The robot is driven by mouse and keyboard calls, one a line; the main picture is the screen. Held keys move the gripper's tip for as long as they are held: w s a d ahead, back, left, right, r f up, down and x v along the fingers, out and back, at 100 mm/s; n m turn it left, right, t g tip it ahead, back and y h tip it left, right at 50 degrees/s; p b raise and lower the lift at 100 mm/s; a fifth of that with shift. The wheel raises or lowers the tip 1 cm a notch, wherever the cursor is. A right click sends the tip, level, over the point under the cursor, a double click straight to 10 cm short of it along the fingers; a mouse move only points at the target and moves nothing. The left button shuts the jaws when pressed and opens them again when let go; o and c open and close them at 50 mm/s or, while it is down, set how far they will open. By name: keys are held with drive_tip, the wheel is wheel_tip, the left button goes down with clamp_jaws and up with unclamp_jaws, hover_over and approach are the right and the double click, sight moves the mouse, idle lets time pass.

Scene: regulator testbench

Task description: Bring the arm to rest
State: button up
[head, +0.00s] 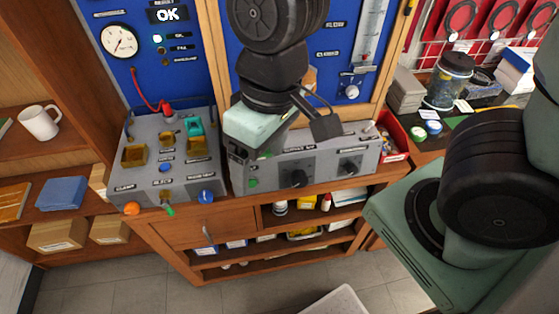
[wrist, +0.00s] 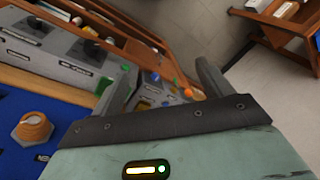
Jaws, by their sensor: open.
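My arm comes down from the top of the head view in front of the blue test panel (head: 300,62). My gripper (wrist: 165,68) is open in the wrist view, its two fingers spread with nothing held between them. In the head view its pale green body (head: 255,123) is above the left end of the grey control box (head: 325,160). Beyond the fingers, the wrist view shows the grey clamp fixture (wrist: 150,92) with coloured knobs.
The clamp fixture (head: 172,172) stands on the wooden bench left of the control box. A red bin (head: 394,140) and a glass jar (head: 447,82) are to the right. A white mug (head: 40,122) stands on the left shelf. The panel display reads OK. Tiled floor (head: 110,285) is in front.

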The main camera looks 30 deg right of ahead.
drive_tip(key=shift+n+h, duration=0.6)
drive_tip(key=shift+n, duration=0.2)
drive_tip(key=s, duration=0.2)
drive_tip(key=s+d+r, duration=0.1)
drive_tip(key=shift+s, duration=0.4)
wheel_tip(320, 180, down, 12)
drive_tip(key=b, duration=1.2)
drive_tip(key=shift+d+r, duration=0.1)
